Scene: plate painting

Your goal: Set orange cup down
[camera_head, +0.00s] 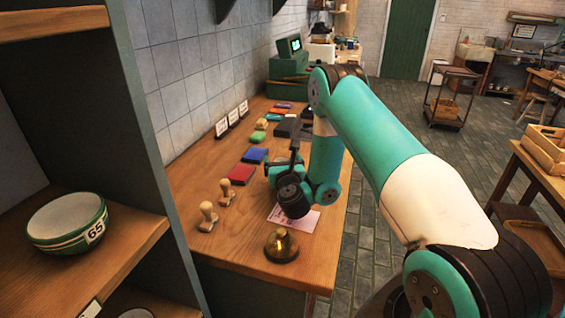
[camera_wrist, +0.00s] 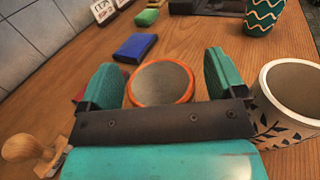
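The orange cup (camera_wrist: 134,94) shows in the wrist view as an orange rim around a grey-brown inside. It is between the two teal fingers of my gripper (camera_wrist: 160,72). The fingers are spread wide, with a narrow gap on the right of the rim and almost none on the left. The cup's lower body and base are hidden behind the dark gripper bar, so its contact with the table is not visible. In the head view my arm hides the cup.
A patterned white cup (camera_wrist: 268,93) stands close on the right. A teal cup (camera_wrist: 262,15) with wavy lines is farther back. A wooden stamp (camera_wrist: 28,150) is at lower left. On the wooden table (camera_head: 240,250) are a brass bell (camera_head: 281,246), stamps and a red pad (camera_head: 241,174).

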